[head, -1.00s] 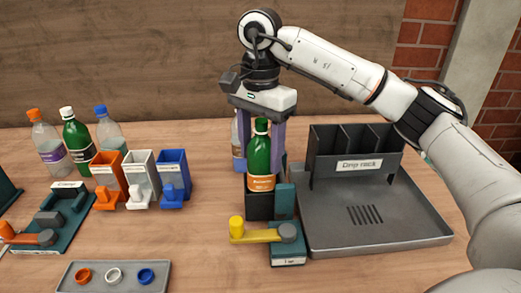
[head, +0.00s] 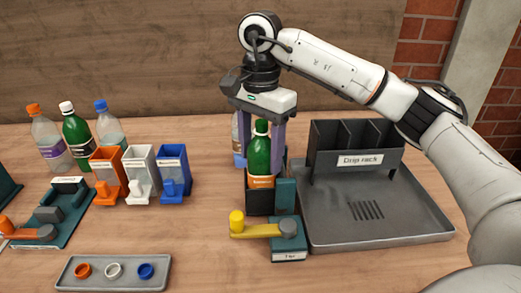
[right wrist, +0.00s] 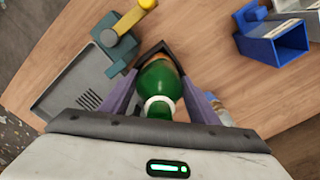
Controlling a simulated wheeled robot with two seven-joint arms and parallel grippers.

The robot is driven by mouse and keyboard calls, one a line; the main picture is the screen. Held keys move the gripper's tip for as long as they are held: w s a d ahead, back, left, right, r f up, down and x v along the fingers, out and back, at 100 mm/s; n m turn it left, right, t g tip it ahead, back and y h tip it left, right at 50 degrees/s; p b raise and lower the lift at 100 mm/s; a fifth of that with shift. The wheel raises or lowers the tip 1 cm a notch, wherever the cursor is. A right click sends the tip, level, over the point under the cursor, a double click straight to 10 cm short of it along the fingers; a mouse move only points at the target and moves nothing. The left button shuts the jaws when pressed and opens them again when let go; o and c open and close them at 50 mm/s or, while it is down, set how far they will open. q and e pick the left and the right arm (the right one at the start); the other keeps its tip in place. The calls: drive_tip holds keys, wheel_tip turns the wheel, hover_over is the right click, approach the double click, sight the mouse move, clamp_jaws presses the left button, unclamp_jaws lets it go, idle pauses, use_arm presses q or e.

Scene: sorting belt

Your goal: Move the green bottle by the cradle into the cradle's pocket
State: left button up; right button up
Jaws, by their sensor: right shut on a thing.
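My right gripper (head: 261,146) is shut on the bottle from above, purple fingers on either side. The right wrist view shows the bottle (right wrist: 158,88) between the fingers (right wrist: 160,98), with the dark pocket rim around its far side. The cradle has a yellow lever (head: 238,222) at its front. My left gripper is not in view.
A grey drip rack tray (head: 400,228) stands close on the cradle's right. Another bottle (head: 237,140) stands partly hidden behind my gripper. Orange, white and blue bins (head: 172,168), three bottles and a tray of caps (head: 67,277) are to the left.

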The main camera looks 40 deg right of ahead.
sight(260, 122)
drive_tip(key=o, duration=1.5)
drive_tip(key=shift+f, duration=0.1)
wheel_tip(260, 122, up, 10)
drive_tip(key=shift+w+p, duration=0.1)
drive_tip(key=shift+p, duration=1)
drive_tip(key=shift+r, duration=0.25)
